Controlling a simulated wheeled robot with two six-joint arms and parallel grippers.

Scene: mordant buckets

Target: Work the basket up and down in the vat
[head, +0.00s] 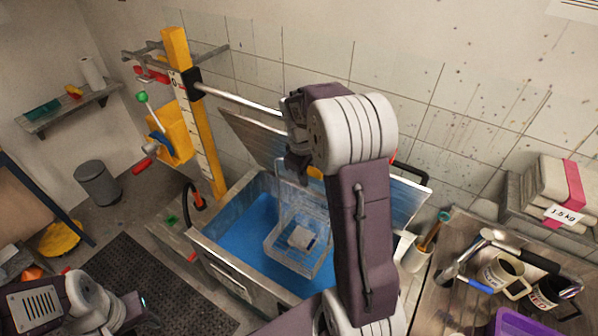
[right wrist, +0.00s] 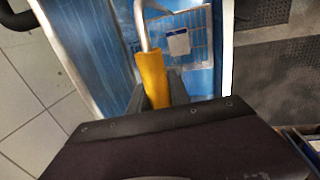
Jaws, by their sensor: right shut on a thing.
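The vat (head: 215,257) is a metal tank of blue liquid below my right arm. The wire basket (head: 270,245) hangs inside it, its lower part at or in the blue liquid, with a pale block bearing a label in it. My right gripper (head: 298,172) is shut on the basket's yellow handle (right wrist: 152,78), above the vat. In the right wrist view the basket (right wrist: 196,45) shows beyond the handle, over the blue. Part of the handle is hidden by my arm in the head view. Of my left arm only a part shows at the lower left; its fingertips are unclear.
A yellow post with a scale (head: 203,145) and a horizontal bar stand behind the vat. Raised lid panels (head: 247,132) lean at its back. A bench at right holds mugs (head: 500,272), tools and a purple tray (head: 518,324). A dark mat (head: 130,278) lies left.

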